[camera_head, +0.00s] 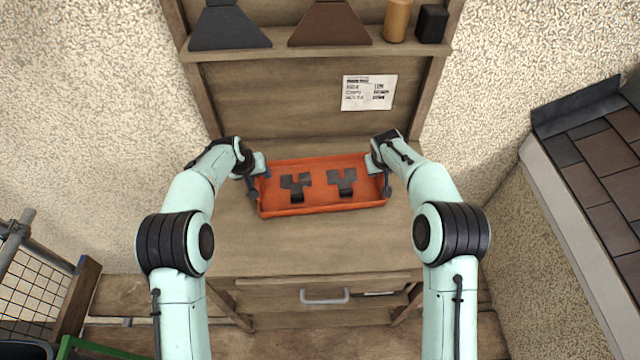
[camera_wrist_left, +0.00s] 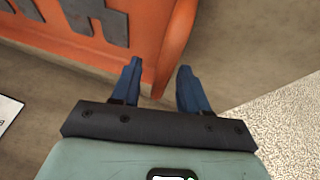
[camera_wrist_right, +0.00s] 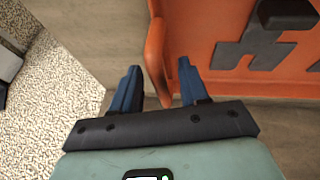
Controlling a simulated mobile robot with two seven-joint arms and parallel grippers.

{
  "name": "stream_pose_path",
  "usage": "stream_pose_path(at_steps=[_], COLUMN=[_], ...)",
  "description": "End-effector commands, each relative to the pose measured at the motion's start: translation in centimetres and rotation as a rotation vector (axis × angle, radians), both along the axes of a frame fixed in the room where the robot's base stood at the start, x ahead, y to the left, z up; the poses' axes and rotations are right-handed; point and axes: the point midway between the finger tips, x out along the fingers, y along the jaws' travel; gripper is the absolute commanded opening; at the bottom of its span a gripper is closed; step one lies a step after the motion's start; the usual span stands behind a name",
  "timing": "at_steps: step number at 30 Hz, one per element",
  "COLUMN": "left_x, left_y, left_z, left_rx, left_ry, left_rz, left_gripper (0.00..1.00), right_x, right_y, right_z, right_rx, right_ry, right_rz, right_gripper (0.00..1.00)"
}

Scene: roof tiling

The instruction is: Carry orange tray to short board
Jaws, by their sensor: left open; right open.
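The orange tray (camera_head: 325,207) lies on the wooden workbench, with two dark grey cut-out shapes, left (camera_head: 296,187) and right (camera_head: 342,183), on its floor. My left gripper (camera_head: 258,177) is at the tray's left end. In the left wrist view its blue fingers (camera_wrist_left: 158,82) are apart, with the tray's end wall (camera_wrist_left: 176,45) at or near the gap. My right gripper (camera_head: 382,172) is at the tray's right end. In the right wrist view its open fingers (camera_wrist_right: 158,82) stand on either side of the tray's end wall (camera_wrist_right: 156,55). I cannot pick out a short board.
The workbench (camera_head: 310,245) is clear in front of the tray. A shelf (camera_head: 330,52) above holds dark shapes, a tan cylinder (camera_head: 397,20) and a black block (camera_head: 432,24). A paper note (camera_head: 369,92) hangs behind. A tiled roof section (camera_head: 605,170) stands at the right.

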Motion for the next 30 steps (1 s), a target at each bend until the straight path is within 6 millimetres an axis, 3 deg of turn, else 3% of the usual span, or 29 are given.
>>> stream_pose_path(at_steps=[2,5,6,7,20,26,30], left_x=[0.0,0.0,0.0,0.0,0.2,1.2,2.4], left_y=[0.0,0.0,0.0,0.0,0.0,0.0,0.0], left_z=[0.0,0.0,0.0,0.0,0.7,3.3,6.2], left_rx=[0.0,0.0,0.0,0.0,0.0,0.0,0.0], left_ry=[0.0,0.0,0.0,0.0,-0.005,-0.02,-0.04], left_rz=[0.0,0.0,0.0,0.0,0.0,0.0,0.0], left_gripper=[0.44,0.18,0.05,0.0,0.0,0.0,0.0], right_x=[0.0,0.0,0.0,0.0,0.2,1.2,2.4], right_y=[0.0,0.0,0.0,0.0,0.0,0.0,0.0], right_z=[0.0,0.0,0.0,0.0,0.7,3.3,6.2], right_rx=[0.0,0.0,0.0,0.0,-0.001,0.0,0.0], right_ry=[0.0,0.0,0.0,0.0,-0.005,-0.021,-0.041], right_rz=[0.0,0.0,0.0,0.0,0.001,0.0,0.0], right_gripper=[0.44,0.18,0.05,0.0,0.0,0.0,0.0])
